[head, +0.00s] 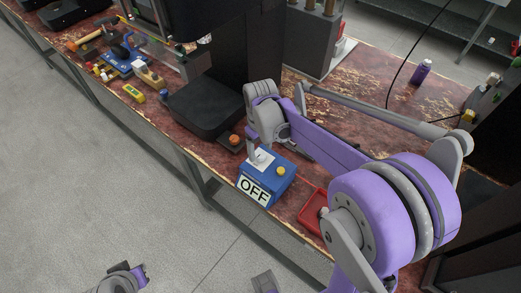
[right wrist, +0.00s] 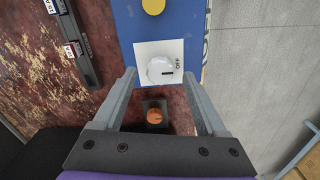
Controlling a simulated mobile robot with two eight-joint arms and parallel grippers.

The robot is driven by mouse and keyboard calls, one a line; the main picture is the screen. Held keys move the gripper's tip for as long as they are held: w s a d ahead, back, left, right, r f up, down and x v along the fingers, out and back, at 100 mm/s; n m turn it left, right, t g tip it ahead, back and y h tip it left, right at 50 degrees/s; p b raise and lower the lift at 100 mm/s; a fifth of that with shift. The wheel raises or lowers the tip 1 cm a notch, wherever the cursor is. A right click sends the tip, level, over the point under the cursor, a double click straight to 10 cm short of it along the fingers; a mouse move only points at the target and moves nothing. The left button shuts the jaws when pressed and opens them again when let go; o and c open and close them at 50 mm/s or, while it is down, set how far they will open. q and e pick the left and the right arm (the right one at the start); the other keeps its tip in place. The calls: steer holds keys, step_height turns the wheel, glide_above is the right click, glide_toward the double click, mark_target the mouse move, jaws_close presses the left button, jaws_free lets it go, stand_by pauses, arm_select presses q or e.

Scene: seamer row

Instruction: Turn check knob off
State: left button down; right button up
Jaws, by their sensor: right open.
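The blue box (head: 270,184) with a large OFF label stands at the front edge of the bench. In the right wrist view, its round white knob (right wrist: 160,71) sits on a white plate, with a dark mark pointing right toward the small word OFF. My right gripper (right wrist: 160,78) is open, one finger on either side of the knob. A visible space separates each finger from it.
A yellow button (head: 281,170) is on the same box. An orange knob (head: 234,139) on a small black base stands close by, and a red tray (head: 312,211) lies to the right. A black machine (head: 207,105) stands behind. The floor in front is clear.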

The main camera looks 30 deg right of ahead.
mark_target(260, 154)
step_height(260, 154, up, 10)
steer(key=shift+f+p, duration=0.2)
steer(key=shift+p, duration=0.2)
stand_by(0.3)
steer(key=s+a+f+m+t+p, duration=0.1)
steer(key=s+a+f+t, duration=0.1)
steer(key=s, duration=0.6)
steer(key=s+a+f+m+t+p, duration=0.1)
steer(key=s+a+t+p, duration=0.1)
steer(key=s+a, duration=0.3)
steer(key=s+t, duration=0.1)
steer(key=s, duration=0.1)
steer(key=shift+s+f, duration=0.35)
steer(key=shift+f, duration=0.05)
